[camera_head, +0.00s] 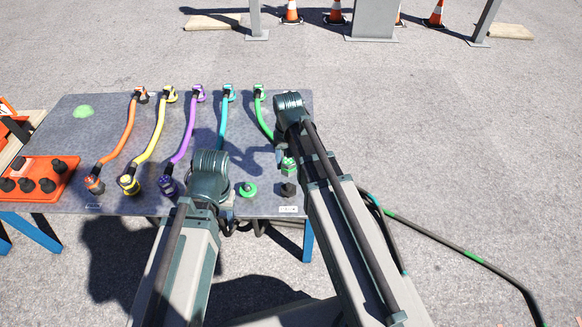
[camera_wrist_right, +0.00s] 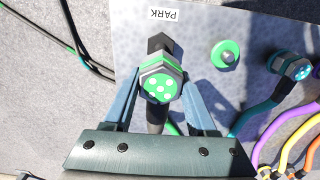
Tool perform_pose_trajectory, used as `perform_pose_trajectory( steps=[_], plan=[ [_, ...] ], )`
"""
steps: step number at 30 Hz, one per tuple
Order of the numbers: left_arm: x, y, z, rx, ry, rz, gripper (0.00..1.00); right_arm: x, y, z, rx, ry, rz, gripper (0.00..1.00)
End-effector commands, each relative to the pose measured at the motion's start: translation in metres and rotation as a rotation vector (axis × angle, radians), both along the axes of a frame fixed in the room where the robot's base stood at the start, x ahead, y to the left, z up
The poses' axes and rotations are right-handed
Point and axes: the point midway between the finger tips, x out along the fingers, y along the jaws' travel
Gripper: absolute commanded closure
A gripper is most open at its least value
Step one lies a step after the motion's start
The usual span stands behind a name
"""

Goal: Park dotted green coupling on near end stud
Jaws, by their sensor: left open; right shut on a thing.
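The dotted green coupling (camera_head: 288,166) is held in my right gripper (camera_wrist_right: 161,98). In the right wrist view its green face with white dots (camera_wrist_right: 160,86) shows between the two fingers. A black stud (camera_head: 288,189) stands by the PARK label (camera_head: 288,210) at the table's near right edge. The coupling is just beyond it in the head view. In the wrist view a black shape (camera_wrist_right: 160,43) shows partly behind the coupling; I cannot tell whether they touch. My left gripper (camera_head: 227,212) is mostly hidden behind its arm, low at the near edge.
A green disc with a stud (camera_head: 247,190) is left of the black stud. Orange (camera_head: 118,140), yellow (camera_head: 150,145), purple (camera_head: 186,135) and teal (camera_head: 224,115) cables lie across the table (camera_head: 75,125). A red tray (camera_head: 50,190) holds black pieces. A green-banded cable (camera_head: 430,235) lies on the ground.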

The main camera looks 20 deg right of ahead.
Motion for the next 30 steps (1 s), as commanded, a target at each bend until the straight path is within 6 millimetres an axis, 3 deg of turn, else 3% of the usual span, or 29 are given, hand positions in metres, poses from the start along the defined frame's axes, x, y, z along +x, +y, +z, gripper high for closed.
perform_pose_trajectory(
  steps=[11,30],
  plan=[
    [0.000,0.000,-0.012,0.001,0.000,0.000,0.50,0.000,0.000,-0.012,0.000,0.000,0.000,1.00],
    [0.001,0.002,-0.079,0.010,-0.004,-0.005,0.50,0.000,0.000,-0.079,0.000,0.000,0.000,1.00]
  ],
)
